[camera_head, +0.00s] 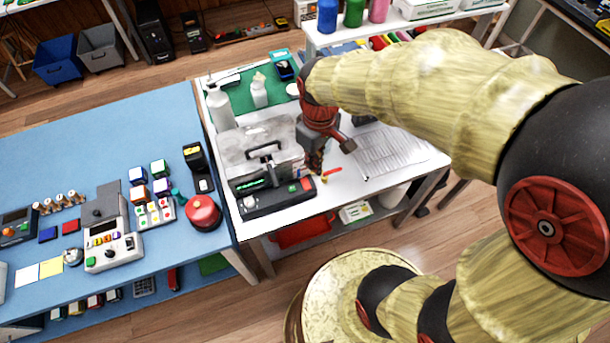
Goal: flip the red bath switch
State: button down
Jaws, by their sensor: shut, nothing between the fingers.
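The bath (235,150) is a grey metal box with a black handle on its lid, standing on the white table. Its dark front panel (262,200) has a lit green display. A small red switch (307,184) sits at the right end of this panel; which way it is set is too small to tell. My gripper (315,165) points down beside the bath's right side, just behind the red switch in the picture. It is shut and empty. I cannot tell whether its tips touch anything.
Printed sheets (390,150) lie right of my gripper. White bottles (259,92) and a green mat (240,98) are behind the bath.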

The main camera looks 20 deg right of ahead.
aim_at(305, 182)
jog(key=w+f+n, duration=0.4)
jog(key=w+n, duration=0.3)
jog(key=n, duration=0.5)
jog(key=shift+f+n, duration=0.25)
jog(key=shift+n, duration=0.15)
notch_tip(305, 182, down, 13)
jog(key=b, duration=0.3)
jog(key=shift+f+b, duration=0.3)
jog(key=shift+f, duration=0.2)
